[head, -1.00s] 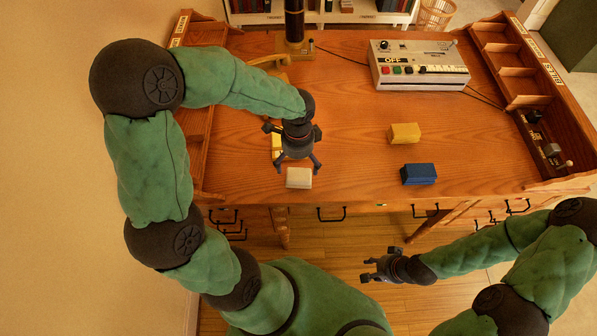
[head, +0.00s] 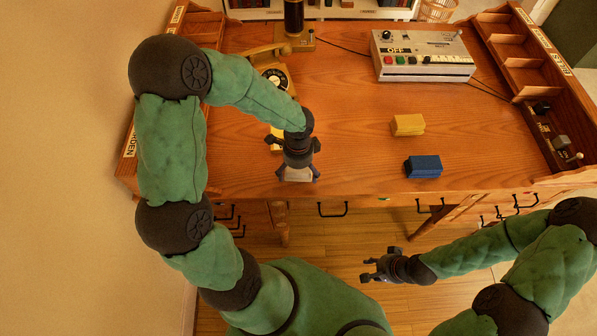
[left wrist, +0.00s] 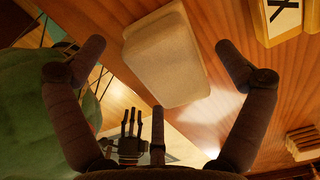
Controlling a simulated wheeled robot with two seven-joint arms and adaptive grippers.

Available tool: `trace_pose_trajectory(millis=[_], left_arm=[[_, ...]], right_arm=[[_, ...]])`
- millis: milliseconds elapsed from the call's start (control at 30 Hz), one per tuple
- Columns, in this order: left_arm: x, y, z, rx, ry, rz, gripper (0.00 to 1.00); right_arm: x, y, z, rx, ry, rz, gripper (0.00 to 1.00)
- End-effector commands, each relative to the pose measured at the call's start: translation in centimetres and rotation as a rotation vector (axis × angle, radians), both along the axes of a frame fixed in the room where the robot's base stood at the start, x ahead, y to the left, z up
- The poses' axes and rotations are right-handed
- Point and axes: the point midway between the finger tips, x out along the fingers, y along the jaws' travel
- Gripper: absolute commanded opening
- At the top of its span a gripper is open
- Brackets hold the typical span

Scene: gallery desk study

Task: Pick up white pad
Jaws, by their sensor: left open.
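The white pad (head: 298,173) lies on the wooden desk near its front edge, partly hidden behind my left gripper in the head view. My left gripper (head: 298,178) is right over the pad, fingers pointing down with one on either side of it. In the left wrist view, the cream-white pad (left wrist: 165,58) shows large between the spread fingers of my left gripper (left wrist: 160,55), which is open. I cannot tell whether a finger touches the pad. My right gripper (head: 372,269) is in front of the desk, away from the pad, with its fingers apart and nothing between them.
A yellow block (head: 408,125) and a blue block (head: 423,166) lie to the right on the desk (head: 350,130). A yellow-and-white block (head: 277,140) is just behind my left gripper. A telephone (head: 273,75) and a grey control box (head: 424,55) stand further back.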

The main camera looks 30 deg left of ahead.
Motion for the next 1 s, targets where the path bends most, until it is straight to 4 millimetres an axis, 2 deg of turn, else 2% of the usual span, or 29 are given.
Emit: trace_pose_trajectory(millis=[167, 267, 400, 767, 1000], left_arm=[[0.1, 0.0, 0.1, 0.0, -0.002, 0.0, 1.0], [0.1, 0.0, 0.1, 0.0, -0.002, 0.0, 0.77], [0.0, 0.0, 0.1, 0.0, -0.001, 0.0, 0.38], [0.0, 0.0, 0.1, 0.0, -0.001, -0.001, 0.38], [0.1, 0.0, 1.5, 0.0, -0.003, -0.002, 0.38]], right_arm=[[0.0, 0.0, 0.1, 0.0, 0.0, 0.0, 0.4], [0.0, 0.0, 0.1, 0.0, 0.0, 0.0, 0.4], [0.0, 0.0, 0.1, 0.0, 0.0, 0.0, 0.4], [0.0, 0.0, 0.1, 0.0, 0.0, 0.0, 0.4], [0.0, 0.0, 1.0, 0.0, 0.0, 0.0, 0.4]])
